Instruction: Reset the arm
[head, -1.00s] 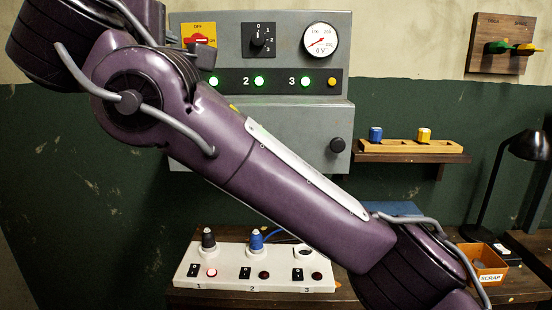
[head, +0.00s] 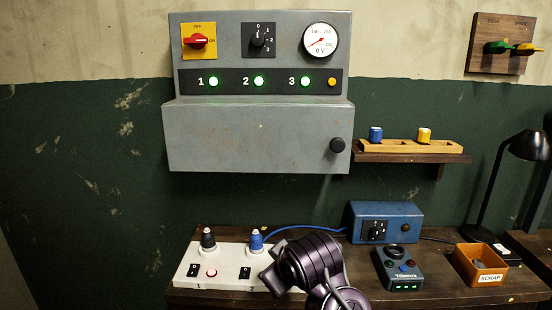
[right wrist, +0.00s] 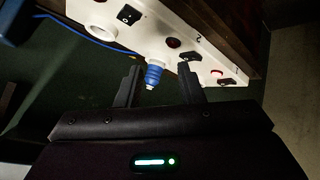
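My right gripper (right wrist: 158,84) is in the right wrist view, its two dark fingers apart with no object held. A blue plug (right wrist: 153,73) shows between and beyond the fingers, on the white socket panel (right wrist: 110,16). I cannot tell how far it is from the fingertips. In the head view, a purple arm of mine (head: 310,262) is at the bottom centre, in front of the right part of the panel (head: 222,284), hiding socket 3. The blue plug (head: 256,241) and a dark plug (head: 208,240) stand on the panel. My left gripper is not in view.
A grey cabinet (head: 258,135) with a red switch, dial and gauge hangs on the wall. A blue box (head: 386,223), a tester (head: 399,270) and an orange scrap bin (head: 482,266) stand on the bench, right of my arm. A shelf (head: 412,157) hangs above.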

